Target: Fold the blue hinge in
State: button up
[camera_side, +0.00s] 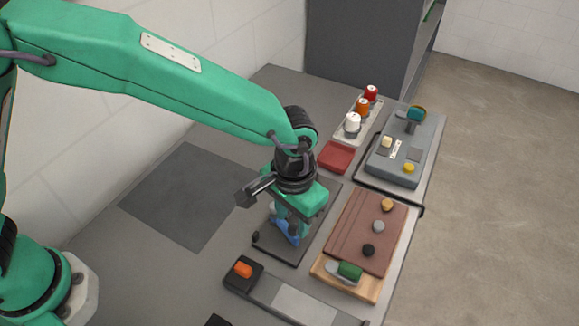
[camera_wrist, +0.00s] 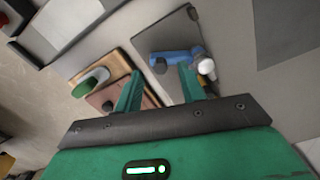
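The blue hinge (camera_side: 287,231) lies on a dark plate (camera_side: 268,243) on the table. In the wrist view the blue hinge (camera_wrist: 176,57) runs across the same dark plate (camera_wrist: 150,40), and a white-topped part (camera_wrist: 206,66) stands near its right end. My gripper (camera_side: 285,222) is directly over the hinge, pointing down, and partly hides it in the side view. In the wrist view my gripper (camera_wrist: 160,80) has its two green fingers apart with nothing held between them. The right fingertip overlaps the hinge in the picture; I cannot tell whether they touch.
A brown board (camera_side: 348,232) with several knobs and a green-handled piece (camera_side: 349,271) lies right of the plate. A grey panel (camera_side: 379,171) and red tray (camera_side: 337,156) are behind. A black box with an orange switch (camera_side: 243,270) is in front. A dark mat (camera_side: 185,190) lies clear at left.

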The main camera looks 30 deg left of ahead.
aim_at(264, 245)
jog(key=shift+f, duration=1.15)
jog(key=shift+c, duration=0.2)
grip_shut()
jog(key=shift+s, duration=0.1)
jog(key=shift+s+a+r+m, duration=0.1)
jog(key=shift+s+a+m, duration=0.2)
jog(key=shift+m, duration=0.5)
jog(key=shift+s+a+m, duration=0.15)
jog(key=shift+s+m, duration=0.15)
jog(key=shift+m, duration=0.5)
jog(key=m, duration=0.1)
jog(key=s+a+m, duration=0.1)
jog(key=shift+m, duration=0.3)
jog(key=m, duration=0.1)
jog(key=a+m, duration=0.1)
jog(key=m, duration=0.1)
jog(key=s+a+m, duration=0.1)
jog(key=m, duration=0.1)
jog(key=shift+a, duration=0.25)
